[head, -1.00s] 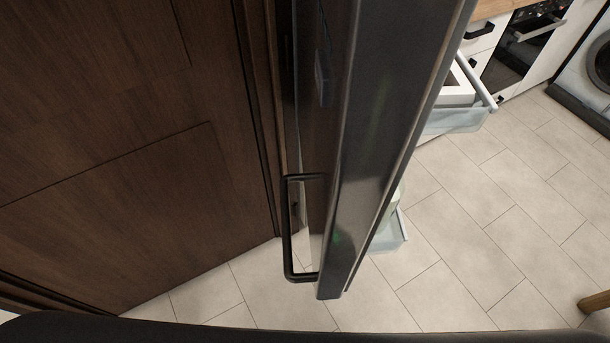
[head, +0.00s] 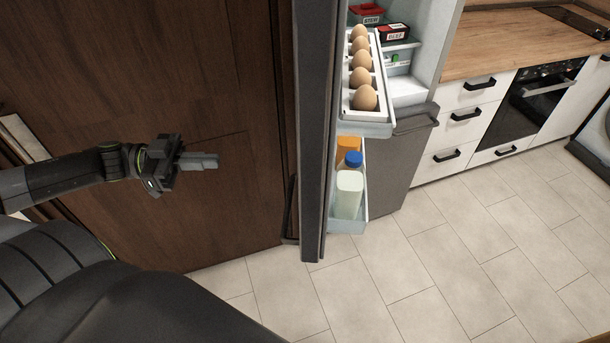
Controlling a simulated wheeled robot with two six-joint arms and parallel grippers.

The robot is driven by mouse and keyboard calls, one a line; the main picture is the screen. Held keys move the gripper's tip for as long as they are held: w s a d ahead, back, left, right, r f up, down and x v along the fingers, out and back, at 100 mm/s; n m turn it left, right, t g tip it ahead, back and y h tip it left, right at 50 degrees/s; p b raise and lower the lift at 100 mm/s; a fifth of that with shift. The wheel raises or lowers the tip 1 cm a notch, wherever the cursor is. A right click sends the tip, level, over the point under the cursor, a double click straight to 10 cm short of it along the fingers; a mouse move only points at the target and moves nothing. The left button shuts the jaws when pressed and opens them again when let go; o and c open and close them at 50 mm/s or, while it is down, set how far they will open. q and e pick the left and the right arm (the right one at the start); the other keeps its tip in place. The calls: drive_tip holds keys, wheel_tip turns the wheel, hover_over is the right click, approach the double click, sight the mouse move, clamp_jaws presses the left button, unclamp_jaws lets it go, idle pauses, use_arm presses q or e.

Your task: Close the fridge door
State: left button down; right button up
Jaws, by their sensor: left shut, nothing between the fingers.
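The fridge door (head: 315,130) stands wide open and is seen nearly edge-on, its inner side facing right. Its shelves hold a tray of several eggs (head: 361,75) above and a milk bottle (head: 348,193) with an orange container below. The door handle (head: 290,205) is on the left, outer side, low down. The fridge interior (head: 408,85) shows to the right of the door, with boxes on a shelf. My left gripper (head: 216,161) is shut and empty, in front of the brown wooden door, left of the fridge door and apart from it. My right gripper is not in view.
A brown wooden door (head: 200,80) fills the left. White drawers (head: 465,120) and an oven (head: 540,105) under a wooden counter (head: 525,45) stand at the right. The tiled floor (head: 430,270) is clear at front right.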

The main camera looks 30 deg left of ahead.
use_arm(q)
drive_tip(key=w+d, duration=0.2)
drive_tip(key=d, duration=0.5)
drive_tip(key=w+d+r+g, duration=0.1)
drive_tip(key=w+d, duration=0.2)
drive_tip(key=d, duration=0.4)
drive_tip(key=shift+d+m+h, duration=0.15)
drive_tip(key=shift+m+h, duration=0.15)
drive_tip(key=shift+r, duration=0.1)
drive_tip(key=shift+d, duration=0.15)
